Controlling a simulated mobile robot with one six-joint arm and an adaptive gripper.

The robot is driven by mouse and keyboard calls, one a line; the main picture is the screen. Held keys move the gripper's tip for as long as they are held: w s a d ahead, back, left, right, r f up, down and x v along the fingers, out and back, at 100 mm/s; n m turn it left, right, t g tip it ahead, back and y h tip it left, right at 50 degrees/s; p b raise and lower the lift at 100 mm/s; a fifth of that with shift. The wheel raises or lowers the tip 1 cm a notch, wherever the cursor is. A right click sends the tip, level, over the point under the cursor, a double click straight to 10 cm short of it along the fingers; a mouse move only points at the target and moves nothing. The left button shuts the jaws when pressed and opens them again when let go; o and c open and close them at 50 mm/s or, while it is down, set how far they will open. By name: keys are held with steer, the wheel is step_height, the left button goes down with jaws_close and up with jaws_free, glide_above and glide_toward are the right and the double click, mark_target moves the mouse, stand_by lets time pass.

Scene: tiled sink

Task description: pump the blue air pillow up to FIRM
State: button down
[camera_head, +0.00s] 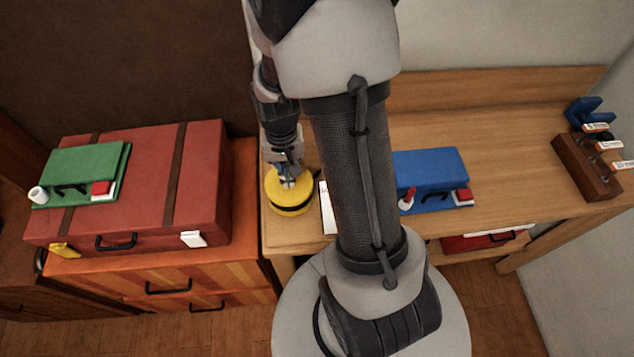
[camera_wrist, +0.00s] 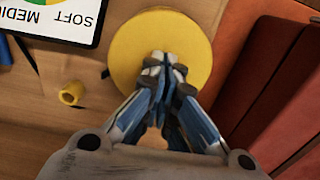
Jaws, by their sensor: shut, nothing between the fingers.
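The blue air pillow (camera_head: 428,166) lies on the wooden table, right of my arm, with a red-and-white piece at its near right corner and a small red-and-white fitting at its near left. A round yellow pump (camera_head: 277,199) with a black band stands at the table's left end. My gripper (camera_head: 288,180) is shut and empty, pointing down over its top. In the wrist view the closed fingertips (camera_wrist: 163,66) are over the yellow disc (camera_wrist: 135,40); I cannot tell whether they touch. A gauge card (camera_wrist: 62,17) reads SOFT and part of MEDIUM; its pointer is not visible.
A yellow ring-like end (camera_wrist: 72,93) lies on the table beside the pump. A red suitcase (camera_head: 165,200) stands left of the table, carrying a green pillow (camera_head: 85,165). A wooden rack (camera_head: 588,170) with labelled pieces stands at far right. My arm hides the table's middle.

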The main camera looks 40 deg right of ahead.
steer(key=shift+f+b, duration=1)
steer(key=shift+f, duration=0.65)
steer(key=shift+f+b, duration=0.55)
steer(key=shift+r+p, duration=2.2)
steer(key=shift+r, duration=0.55)
steer(key=shift+r, duration=0.1)
step_height(320, 180, up, 6)
steer(key=p, duration=0.4)
steer(key=shift+p, duration=0.4)
